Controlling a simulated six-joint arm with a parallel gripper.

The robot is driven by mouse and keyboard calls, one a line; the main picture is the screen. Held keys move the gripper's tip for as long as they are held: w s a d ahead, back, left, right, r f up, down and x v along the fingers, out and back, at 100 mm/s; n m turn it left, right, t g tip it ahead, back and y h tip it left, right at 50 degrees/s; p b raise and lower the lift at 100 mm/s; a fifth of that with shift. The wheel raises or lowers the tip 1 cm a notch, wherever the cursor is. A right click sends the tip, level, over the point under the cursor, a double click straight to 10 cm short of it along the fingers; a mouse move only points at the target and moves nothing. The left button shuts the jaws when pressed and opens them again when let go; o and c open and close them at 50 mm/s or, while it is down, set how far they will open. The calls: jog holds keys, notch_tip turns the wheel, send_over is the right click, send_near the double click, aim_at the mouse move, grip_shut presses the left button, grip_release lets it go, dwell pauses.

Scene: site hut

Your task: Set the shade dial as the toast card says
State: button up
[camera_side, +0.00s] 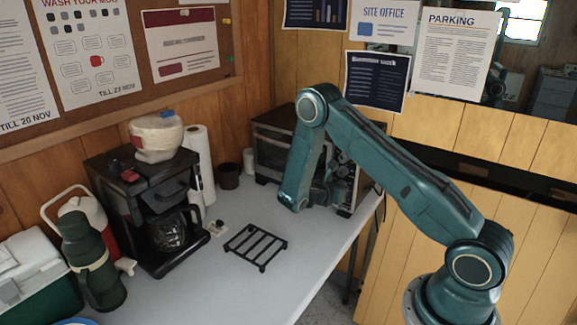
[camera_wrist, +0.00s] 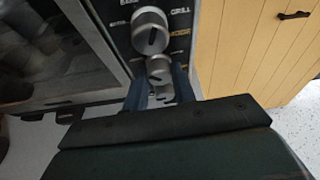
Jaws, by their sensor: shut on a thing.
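The toaster oven (camera_side: 272,152) stands at the back of the table, its control panel partly hidden by my arm. In the wrist view its dark panel carries a column of silver dials. The top dial (camera_wrist: 150,30) has a dark pointer line, with the word GRILL to its right. Below it sits a second dial (camera_wrist: 158,67), and lower silver parts show between my fingers. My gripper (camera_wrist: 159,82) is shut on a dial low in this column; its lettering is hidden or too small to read. Which posted sheet is the toast card, I cannot tell.
A coffee maker (camera_side: 143,205) stands at the left, with a black wire rack (camera_side: 256,246) lying on the table (camera_side: 215,290). Paper towels (camera_side: 199,160) and a dark cup (camera_side: 229,176) stand behind. Several notices hang on the walls.

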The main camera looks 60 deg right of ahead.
jog(key=shift+n+g, duration=0.5)
jog(key=shift+n, duration=0.3)
jog(key=o, duration=1)
jog(key=shift+w+a, duration=0.1)
jog(key=shift+a, duration=0.05)
jog(key=v, duration=1.3)
jog(key=shift+w+a+r, duration=0.1)
jog(key=shift+a+r, duration=0.05)
jog(key=shift+a, duration=0.1)
